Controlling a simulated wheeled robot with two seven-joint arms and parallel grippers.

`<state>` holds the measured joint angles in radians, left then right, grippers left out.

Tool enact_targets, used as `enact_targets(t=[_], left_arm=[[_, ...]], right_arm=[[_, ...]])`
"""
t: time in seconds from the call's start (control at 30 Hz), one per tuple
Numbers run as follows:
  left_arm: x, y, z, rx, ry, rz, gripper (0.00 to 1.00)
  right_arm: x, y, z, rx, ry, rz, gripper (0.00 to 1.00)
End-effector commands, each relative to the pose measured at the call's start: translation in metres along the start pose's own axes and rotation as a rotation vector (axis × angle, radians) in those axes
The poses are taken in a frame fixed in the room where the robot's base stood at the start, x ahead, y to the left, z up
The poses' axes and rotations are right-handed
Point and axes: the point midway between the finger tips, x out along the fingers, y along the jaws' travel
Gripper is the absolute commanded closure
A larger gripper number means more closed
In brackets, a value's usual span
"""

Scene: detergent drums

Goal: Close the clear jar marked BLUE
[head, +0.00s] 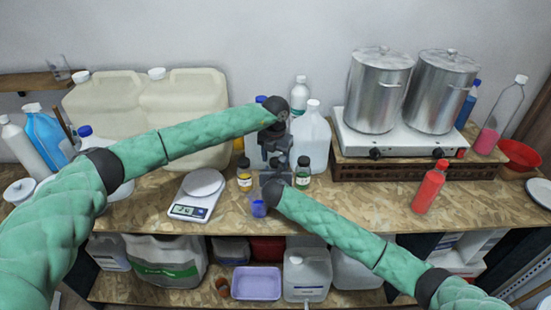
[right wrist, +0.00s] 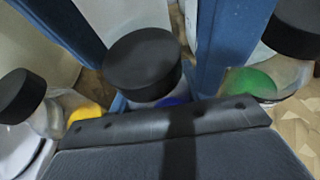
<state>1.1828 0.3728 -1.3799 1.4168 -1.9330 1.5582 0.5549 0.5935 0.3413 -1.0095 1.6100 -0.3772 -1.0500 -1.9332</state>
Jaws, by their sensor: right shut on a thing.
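The clear jar with blue contents (right wrist: 174,101) is between the blue fingers of my right gripper (right wrist: 160,85) in the right wrist view. A black lid (right wrist: 143,62) sits over its mouth; whether it is tight I cannot tell. My right gripper (head: 276,172) is shut on this jar, which my grippers mostly hide in the head view. My left gripper (head: 275,145) points down just above the right one; its fingertips are not clear. A yellow-content jar (head: 245,176) stands to the left and a green-content jar (head: 303,172) to the right, both with black lids.
A small clear container with blue in it (head: 259,208) is near the front edge. A white scale (head: 197,196) stands to the left and a red bottle (head: 430,187) to the right. A large jug (head: 312,138) stands close behind. The board between green jar and red bottle is clear.

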Motion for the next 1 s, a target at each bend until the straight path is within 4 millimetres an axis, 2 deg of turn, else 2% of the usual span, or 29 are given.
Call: enact_targets(t=[0.33,0.7,0.97,1.0], left_arm=[[-0.005,-0.001,0.001,0.000,-0.001,-0.001,0.38],[-0.043,-0.001,0.000,-0.001,-0.002,-0.001,0.38],[-0.045,-0.001,0.000,-0.001,-0.001,-0.001,0.38],[-0.045,-0.001,0.000,-0.001,-0.001,-0.001,0.41]], right_arm=[[0.000,0.001,-0.001,0.000,0.001,0.001,1.00],[0.000,0.001,-0.001,0.000,0.001,0.002,1.00],[0.000,0.001,-0.001,0.000,0.000,0.002,1.00],[0.000,0.001,-0.001,0.000,0.000,0.002,1.00]])
